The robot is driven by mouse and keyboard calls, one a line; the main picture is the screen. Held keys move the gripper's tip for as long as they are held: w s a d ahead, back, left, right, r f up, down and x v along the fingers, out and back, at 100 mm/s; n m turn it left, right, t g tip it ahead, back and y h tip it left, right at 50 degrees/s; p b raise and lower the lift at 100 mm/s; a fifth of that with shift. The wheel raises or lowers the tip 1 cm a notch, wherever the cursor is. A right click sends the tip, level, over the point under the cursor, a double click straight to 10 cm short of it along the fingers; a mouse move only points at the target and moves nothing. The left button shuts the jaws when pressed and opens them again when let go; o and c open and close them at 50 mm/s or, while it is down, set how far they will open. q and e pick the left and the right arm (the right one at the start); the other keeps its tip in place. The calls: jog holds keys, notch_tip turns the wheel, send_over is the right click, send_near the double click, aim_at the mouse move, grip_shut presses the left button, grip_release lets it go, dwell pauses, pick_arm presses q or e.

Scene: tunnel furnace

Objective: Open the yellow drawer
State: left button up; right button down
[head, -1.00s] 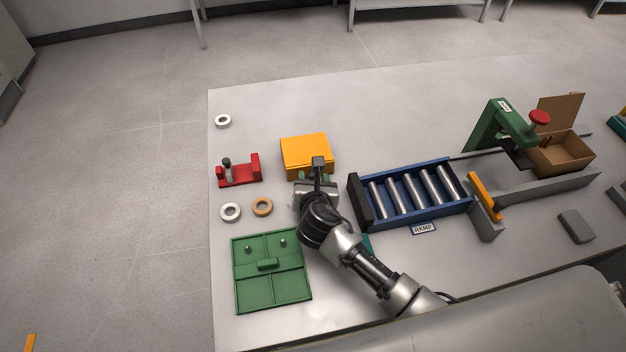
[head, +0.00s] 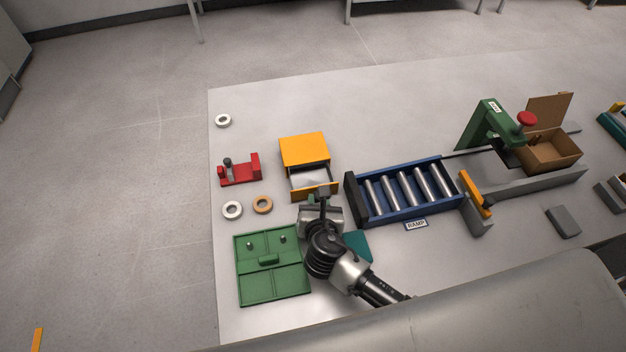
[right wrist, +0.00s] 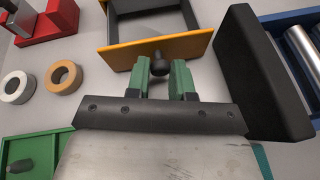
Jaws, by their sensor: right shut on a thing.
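The yellow drawer (head: 317,191) is pulled part of the way out of its yellow box (head: 304,149), toward me. Its grey inside shows and looks empty. In the right wrist view the drawer front (right wrist: 160,49) spans the top, with a dark round knob (right wrist: 158,66) at its middle. My right gripper (head: 322,200) is at the drawer front. Its green fingers (right wrist: 167,75) stand on both sides of the knob and are shut on it. My left gripper is not in view.
A green tray (head: 284,285) lies close left of my right arm. A red fixture (head: 240,171), an orange ring (head: 263,204) and white rings stand left of the drawer. A blue roller ramp (head: 408,211) with a black end block (right wrist: 262,70) stands close on the right.

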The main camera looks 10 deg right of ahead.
jog(key=shift+s+r, duration=0.1)
jog(key=shift+s, duration=0.2)
jog(key=shift+w, duration=0.15)
jog(key=c, duration=1)
grip_release()
jog(key=b+v, duration=0.1)
jog(key=v, duration=0.9)
jog(key=shift+s+a, duration=0.1)
jog(key=shift+s, duration=0.3)
jog(key=shift+s, duration=0.1)
